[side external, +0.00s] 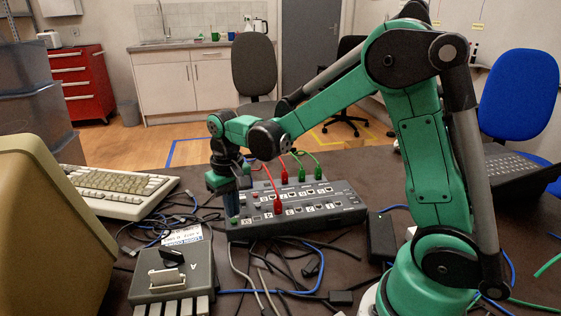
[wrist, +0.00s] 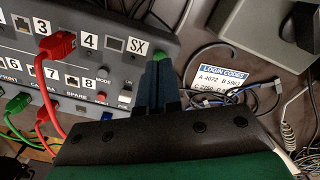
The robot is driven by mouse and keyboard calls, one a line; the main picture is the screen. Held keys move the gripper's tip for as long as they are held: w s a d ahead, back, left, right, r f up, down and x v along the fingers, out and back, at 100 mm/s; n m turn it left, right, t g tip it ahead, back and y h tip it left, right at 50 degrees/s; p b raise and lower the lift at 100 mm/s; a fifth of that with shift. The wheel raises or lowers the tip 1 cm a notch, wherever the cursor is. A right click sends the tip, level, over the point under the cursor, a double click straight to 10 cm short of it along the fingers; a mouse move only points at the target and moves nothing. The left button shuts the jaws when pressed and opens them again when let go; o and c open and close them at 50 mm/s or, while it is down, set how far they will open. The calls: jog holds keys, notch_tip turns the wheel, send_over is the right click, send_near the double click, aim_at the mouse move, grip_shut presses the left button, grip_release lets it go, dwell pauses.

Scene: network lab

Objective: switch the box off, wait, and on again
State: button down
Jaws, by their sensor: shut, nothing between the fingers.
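The box (side external: 340,217) is a grey unit with numbered ports, on the dark table, with red and green cables plugged in. In the wrist view it fills the left side (wrist: 90,60). A small light rocker under an ON label (wrist: 124,99) sits near its edge, left of my fingers; its position is too small to tell. A green round part (wrist: 134,57) shows beside my fingertips. My gripper (side external: 231,207) points down at the box's left end, fingers shut and empty; they also show in the wrist view (wrist: 159,60). I cannot tell whether they touch the box.
A grey box with a black knob (side external: 172,257) stands front left, beside a login codes card (wrist: 225,78). Loose cables (side external: 290,265) cover the table in front. A keyboard (side external: 115,188) and a beige monitor (side external: 45,235) are at left; a black adapter (side external: 382,237) lies at right.

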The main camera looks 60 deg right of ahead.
aim_at(235, 221)
jog(key=shift+f, duration=0.7)
dwell(0.7)
jog(key=shift+r, duration=2.5)
jog(key=shift+s+a+r, duration=0.1)
jog(key=shift+s+r, duration=0.15)
jog(key=shift+r, duration=0.05)
jog(key=s+a+r+n+t, duration=0.2)
jog(key=s+r+n+t, duration=0.1)
jog(key=s+t, duration=0.4)
jog(key=shift+s+a, duration=0.2)
jog(key=shift+s, duration=0.35)
